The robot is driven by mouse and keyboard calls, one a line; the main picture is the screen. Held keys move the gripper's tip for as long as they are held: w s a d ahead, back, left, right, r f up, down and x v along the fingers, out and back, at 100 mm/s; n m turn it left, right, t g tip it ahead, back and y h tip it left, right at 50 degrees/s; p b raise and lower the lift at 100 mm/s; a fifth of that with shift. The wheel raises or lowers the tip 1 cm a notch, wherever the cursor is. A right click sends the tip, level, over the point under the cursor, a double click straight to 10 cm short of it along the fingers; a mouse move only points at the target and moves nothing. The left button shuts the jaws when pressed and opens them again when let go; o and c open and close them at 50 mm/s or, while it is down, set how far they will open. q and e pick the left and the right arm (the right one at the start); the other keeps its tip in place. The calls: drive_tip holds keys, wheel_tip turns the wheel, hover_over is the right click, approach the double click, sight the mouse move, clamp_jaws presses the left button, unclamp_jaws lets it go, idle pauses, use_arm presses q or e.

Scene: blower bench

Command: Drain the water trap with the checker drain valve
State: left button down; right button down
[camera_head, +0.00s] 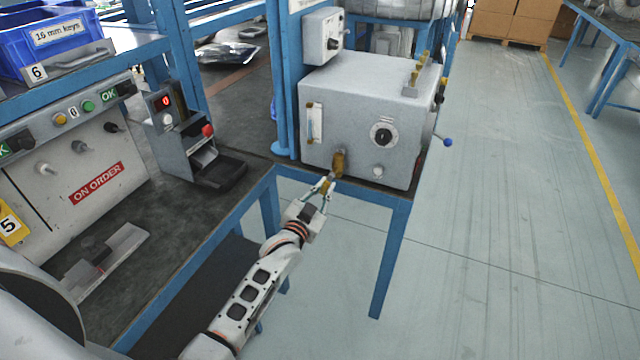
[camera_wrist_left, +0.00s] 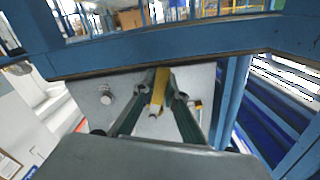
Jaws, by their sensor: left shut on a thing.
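The checker is a grey box (camera_head: 345,100) at the end of the blue-framed bench. A brass water trap (camera_head: 339,160) sits low on its front face. The brass drain valve (camera_head: 325,187) is below it, at the bench edge. My left gripper (camera_head: 324,190) reaches up from the left with its fingers on either side of the drain valve and is shut on it. In the left wrist view the yellow-brass valve piece (camera_wrist_left: 159,88) stands between the two dark fingers (camera_wrist_left: 159,105). The fingers partly hide the valve. My right gripper is not in view.
A blue bench leg (camera_head: 388,262) stands close right of my left arm. The floor (camera_head: 500,220) at right is clear.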

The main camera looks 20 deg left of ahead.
use_arm(q)
drive_tip(key=shift+d+n, duration=0.3)
drive_tip(key=shift+n, duration=0.2)
drive_tip(key=shift+d+f+n+p, duration=0.15)
drive_tip(key=shift+d+n+p, duration=0.05)
drive_tip(key=shift+n+p, duration=0.2)
drive_tip(key=c, duration=2)
unclamp_jaws()
